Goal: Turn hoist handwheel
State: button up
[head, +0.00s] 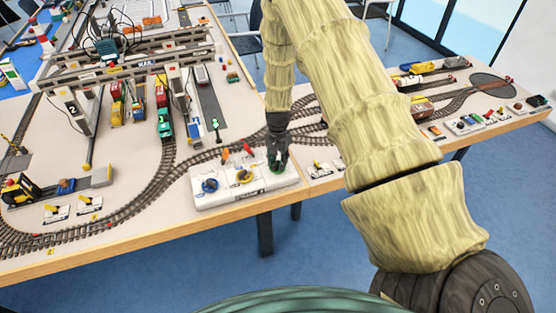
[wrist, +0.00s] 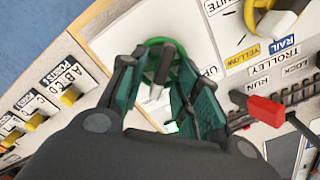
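A white control box (head: 238,193) stands at the table's front edge in the head view. It carries a blue handwheel (head: 210,185), a yellow handwheel (head: 244,177) and a green handwheel (head: 275,166) at its right end. My gripper (head: 276,158) points down over the green one. In the wrist view the green handwheel (wrist: 156,46), with a dark knob, lies between the two fingertips of my gripper (wrist: 159,58). The fingers are apart on both sides of it; whether they press on the rim I cannot tell. The label beside this wheel is partly hidden; "UP" shows.
Red and orange levers (head: 248,150) stand behind the wheels; a red lever (wrist: 264,111) is close right of my fingers in the wrist view. Yellow switch levers (wrist: 70,97) are at the left there. A gantry crane (head: 135,65) and curved tracks (head: 165,170) fill the table behind.

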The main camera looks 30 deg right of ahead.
grip_shut()
jog(key=shift+n+b, duration=0.3)
jog(key=n+b, duration=0.2)
jog(key=n, duration=0.1)
jog(key=shift+w+n, duration=0.1)
jog(key=shift+n, duration=0.3)
jog(key=n+b, duration=0.1)
jog(key=n, duration=0.3)
jog(key=shift+a+n+b, duration=0.1)
jog(key=shift+n+b, duration=0.3)
jog(key=shift+n, duration=0.3)
grip_release()
jog(key=shift+r, duration=0.1)
